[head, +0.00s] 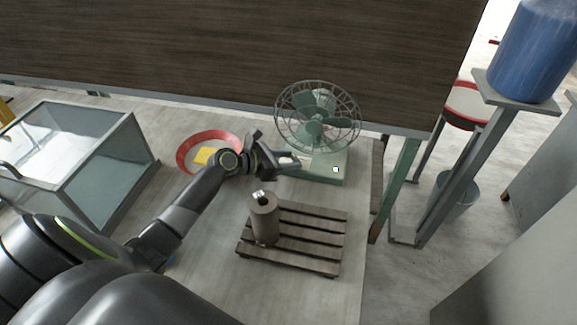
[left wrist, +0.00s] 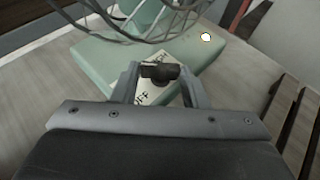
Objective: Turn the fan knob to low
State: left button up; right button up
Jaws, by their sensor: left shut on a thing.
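The green desk fan (head: 318,115) with a wire cage stands at the back right of the table, and its base (left wrist: 100,55) fills the upper middle of the left wrist view. The dark fan knob (left wrist: 160,72) sits over a pale label plate on the base; the letters "OFF" show near my gripper. My left gripper (head: 292,160) reaches the front of the base. In the left wrist view its fingers (left wrist: 158,80) stand on both sides of the knob, shut on it. The knob is hidden in the head view. The label's other words are too small or covered. My right gripper is out of view.
A slatted wooden rack (head: 300,251) with a grey cylinder (head: 264,220) stands in front of the fan. A red-rimmed round dish (head: 184,155) with a yellow thing lies left of my gripper. A glass-sided case (head: 100,175) stands at the left. The table's right edge is close to the fan.

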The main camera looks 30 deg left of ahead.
pick_arm(q)
jog(key=shift+w+a+m+g+h+b, duration=0.1)
jog(key=shift+a+m+g+h+b, duration=0.05)
jog(key=shift+m+g+h+b, duration=0.4)
jog(key=o, duration=1)
jog(key=b+v, duration=0.1)
jog(key=v, duration=1.6)
jog(key=shift+a, duration=0.1)
